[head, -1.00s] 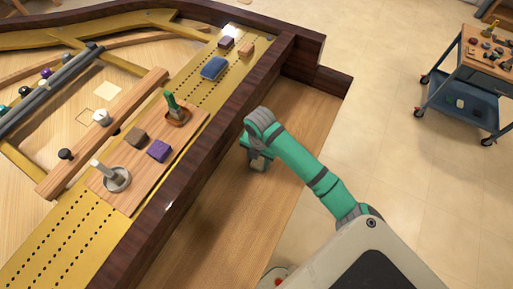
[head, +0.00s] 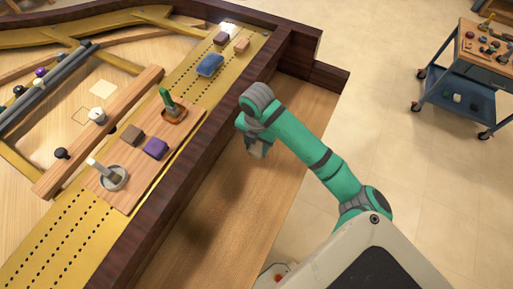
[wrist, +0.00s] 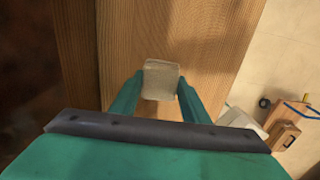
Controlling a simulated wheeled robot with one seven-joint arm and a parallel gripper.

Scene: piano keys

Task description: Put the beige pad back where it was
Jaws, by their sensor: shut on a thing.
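The beige pad (wrist: 162,80) is a small pale block held between the two green fingers of my gripper (wrist: 160,92) in the wrist view. Bare wood shows beyond it. In the head view my gripper (head: 256,151) hangs over the wooden ledge in front of the dark case rim; the pad is too small or hidden to make out there.
A dark rim (head: 200,160) separates the ledge from the gold plate. A wooden board (head: 130,185) there carries a metal dish, brown and purple blocks and a green-handled brush. A blue block (head: 210,65) lies farther back. A tool cart (head: 460,80) stands at right.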

